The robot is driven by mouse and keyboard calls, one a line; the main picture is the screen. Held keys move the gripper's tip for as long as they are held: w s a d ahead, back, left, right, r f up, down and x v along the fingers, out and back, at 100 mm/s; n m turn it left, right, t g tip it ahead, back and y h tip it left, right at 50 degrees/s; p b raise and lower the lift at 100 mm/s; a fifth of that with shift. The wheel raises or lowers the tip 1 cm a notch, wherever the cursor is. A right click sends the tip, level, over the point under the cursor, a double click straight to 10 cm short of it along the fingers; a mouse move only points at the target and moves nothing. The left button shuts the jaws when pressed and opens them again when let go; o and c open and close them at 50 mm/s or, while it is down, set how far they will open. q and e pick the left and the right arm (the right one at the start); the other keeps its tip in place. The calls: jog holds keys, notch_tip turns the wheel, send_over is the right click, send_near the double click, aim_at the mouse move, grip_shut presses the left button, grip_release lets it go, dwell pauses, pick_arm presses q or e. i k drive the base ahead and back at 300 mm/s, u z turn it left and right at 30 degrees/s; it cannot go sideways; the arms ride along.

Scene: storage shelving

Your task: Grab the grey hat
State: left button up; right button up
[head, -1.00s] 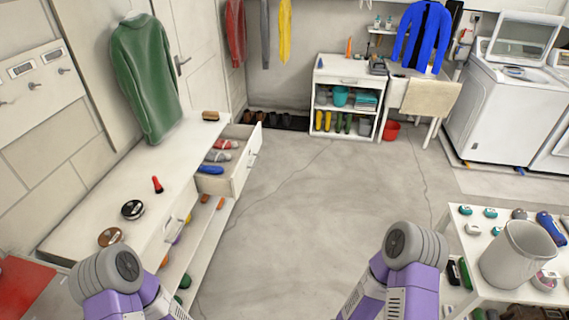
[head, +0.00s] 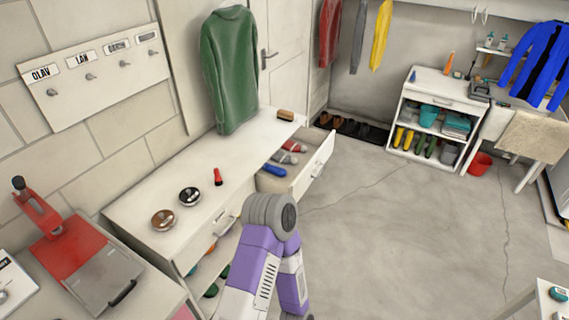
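I cannot pick out a grey hat for certain in the head view. The open drawer (head: 318,166) of the white cabinet holds small soft items: a red one (head: 294,146), a greyish one with red (head: 284,158) and a blue one (head: 274,170). One of my arms, purple and grey, rises from the bottom middle and hides part of the cabinet front. Neither of my grippers shows.
The white cabinet top (head: 170,178) carries two round tins, a small red item and a brush (head: 286,115). A green sweater (head: 229,65) hangs above. A red press (head: 68,240) stands at lower left. A white shelf unit (head: 436,110) stands at the back. The floor between is clear.

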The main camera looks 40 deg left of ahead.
aim_at(279, 156)
jog(key=i, duration=2.9)
jog(key=u, duration=2.2)
jog(key=i, duration=1)
